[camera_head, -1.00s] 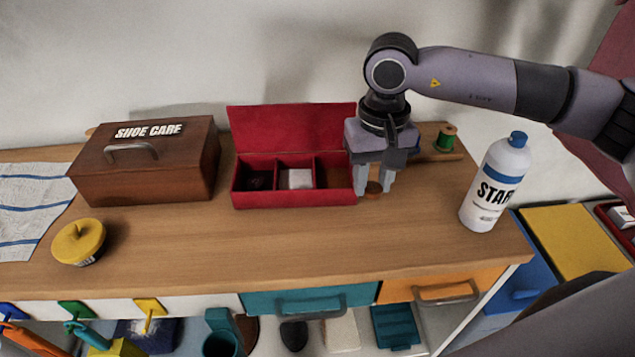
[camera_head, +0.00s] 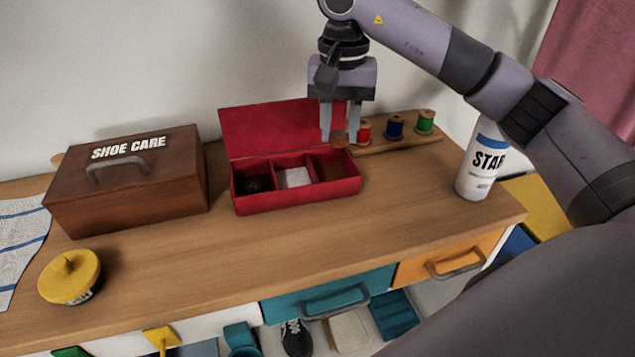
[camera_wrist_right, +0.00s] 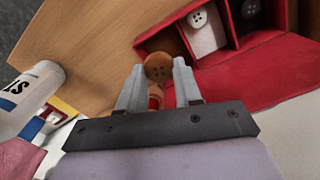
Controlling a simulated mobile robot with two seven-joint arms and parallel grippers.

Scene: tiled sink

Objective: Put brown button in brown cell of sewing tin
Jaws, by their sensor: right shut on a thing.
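The red sewing tin (camera_head: 300,199) stands on the wooden counter with its lid (camera_head: 262,130) raised at the back. It has three cells: a dark one at left, a white one in the middle and a brown cell (camera_head: 336,170) at right. My right gripper (camera_head: 340,137) points down and is shut on the brown button (camera_head: 339,140), above the tin's right end. The brown button also shows between the fingertips in the right wrist view (camera_wrist_right: 158,67). In that view a white button (camera_wrist_right: 197,18) and a dark button (camera_wrist_right: 250,9) lie in the other cells. My left gripper is out of view.
A wooden rack with red, blue (camera_head: 396,127) and green spools stands behind the tin at right. A starch bottle (camera_head: 479,165) is farther right. A brown shoe care box (camera_head: 128,185) and a yellow-lidded jar (camera_head: 70,278) are at left. The counter before the tin is clear.

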